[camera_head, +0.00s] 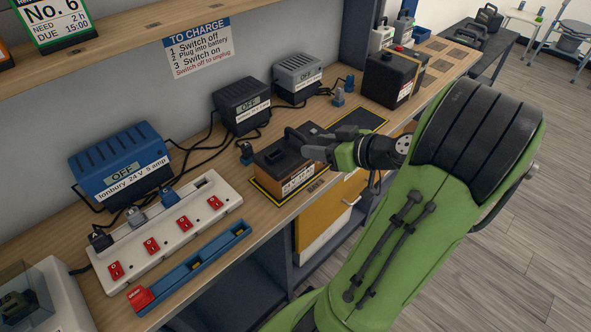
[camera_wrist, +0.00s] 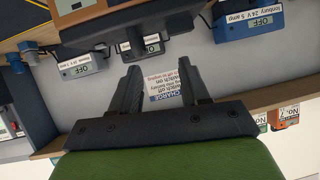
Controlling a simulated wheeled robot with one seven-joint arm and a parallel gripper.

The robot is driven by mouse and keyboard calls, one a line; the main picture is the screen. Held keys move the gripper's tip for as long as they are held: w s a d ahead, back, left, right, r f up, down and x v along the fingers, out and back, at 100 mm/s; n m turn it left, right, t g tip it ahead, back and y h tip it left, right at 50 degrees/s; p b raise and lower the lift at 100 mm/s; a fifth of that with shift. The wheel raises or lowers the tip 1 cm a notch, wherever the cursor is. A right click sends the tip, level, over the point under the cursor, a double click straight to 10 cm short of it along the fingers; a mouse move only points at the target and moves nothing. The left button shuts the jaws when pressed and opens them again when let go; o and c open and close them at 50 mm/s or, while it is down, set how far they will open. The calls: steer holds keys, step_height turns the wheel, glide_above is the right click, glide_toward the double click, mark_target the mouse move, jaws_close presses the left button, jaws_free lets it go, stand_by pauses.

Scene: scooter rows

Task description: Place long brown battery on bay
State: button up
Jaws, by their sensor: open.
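A battery (camera_head: 285,163) with a dark top, brown sides, a raised handle and a white label sits upright on a yellow-edged bay (camera_head: 259,187) on the bench. A second yellow-edged dark bay (camera_head: 366,117) lies bare to its right. My gripper (camera_head: 318,147) is at the battery's right side, close to its handle in the head view; I cannot tell whether they touch. In the wrist view my gripper (camera_wrist: 160,68) is open, with nothing between its fingers, only the wall and charging sign behind. Part of a brown thing with a white label (camera_wrist: 76,7) shows at that view's top.
A black battery (camera_head: 390,76) stands further right. Blue (camera_head: 122,163) and grey chargers (camera_head: 243,104) line the wall, with cables. A white switch strip (camera_head: 165,232) and a blue tray (camera_head: 195,264) lie in front left. A shelf (camera_head: 130,35) runs above.

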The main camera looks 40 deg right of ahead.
steer(key=w+a+n+g+y, duration=0.15)
steer(key=a+g, duration=0.45)
steer(key=a, duration=0.9)
steer(key=s+a+r+m+g+h, duration=0.1)
steer(key=s+a+r+m+h, duration=0.1)
steer(key=s+a, duration=0.7)
steer(key=s+r+h, duration=0.1)
steer(key=s, duration=0.1)
steer(key=shift+s, duration=0.3)
